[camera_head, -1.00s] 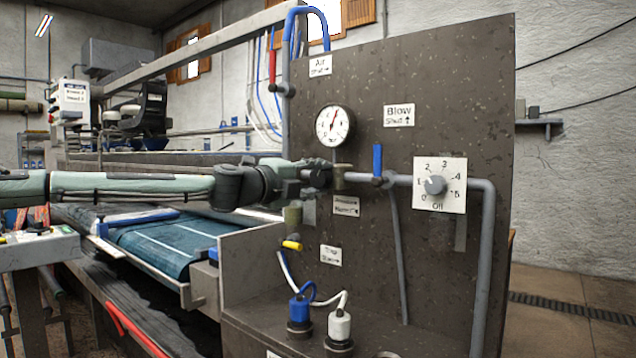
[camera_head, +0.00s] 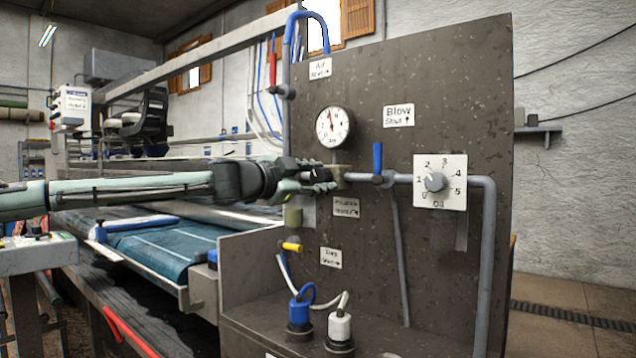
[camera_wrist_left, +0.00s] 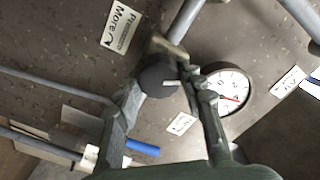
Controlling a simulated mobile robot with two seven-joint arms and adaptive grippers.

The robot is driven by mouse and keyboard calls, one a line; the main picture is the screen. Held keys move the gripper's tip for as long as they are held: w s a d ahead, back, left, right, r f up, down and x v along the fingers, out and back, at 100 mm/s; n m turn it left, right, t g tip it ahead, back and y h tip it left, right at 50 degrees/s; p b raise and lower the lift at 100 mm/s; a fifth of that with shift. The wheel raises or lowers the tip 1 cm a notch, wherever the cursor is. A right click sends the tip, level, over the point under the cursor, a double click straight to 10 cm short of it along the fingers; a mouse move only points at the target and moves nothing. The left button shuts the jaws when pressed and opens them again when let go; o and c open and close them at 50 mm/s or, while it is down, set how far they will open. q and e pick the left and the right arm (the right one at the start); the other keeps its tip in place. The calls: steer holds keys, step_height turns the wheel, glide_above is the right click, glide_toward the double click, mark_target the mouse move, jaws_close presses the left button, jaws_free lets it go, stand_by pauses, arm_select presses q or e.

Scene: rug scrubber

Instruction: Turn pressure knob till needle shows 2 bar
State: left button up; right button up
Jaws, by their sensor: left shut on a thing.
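The round white pressure gauge (camera_head: 333,128) is on the dark panel, and it also shows in the left wrist view (camera_wrist_left: 228,92). Its red needle points up and slightly left in the head view; its numbers are too small to read surely. The dark round pressure knob (camera_wrist_left: 156,80) has a light mark and sits between the fingers of my left gripper (camera_wrist_left: 166,86). My right gripper is not in view.
A yellow-handled valve (camera_head: 292,247) and blue and white plugs are lower down.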

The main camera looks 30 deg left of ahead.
arm_select(q)
steer(key=n+b, duration=0.1)
steer(key=n, duration=0.2)
steer(key=shift+n, duration=0.4)
steer(key=n+b, duration=0.1)
steer(key=n, duration=0.2)
steer(key=shift+a+n, duration=0.1)
steer(key=shift+n, duration=0.2)
steer(key=shift+r+n+b, duration=0.15)
steer(key=shift+n+b, duration=0.2)
steer(key=shift+n, duration=0.45)
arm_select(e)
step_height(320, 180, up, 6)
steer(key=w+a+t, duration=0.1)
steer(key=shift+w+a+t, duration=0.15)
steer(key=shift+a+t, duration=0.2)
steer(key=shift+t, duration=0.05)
arm_select(q)
steer(key=o, duration=1.2)
steer(key=shift+c, duration=0.2)
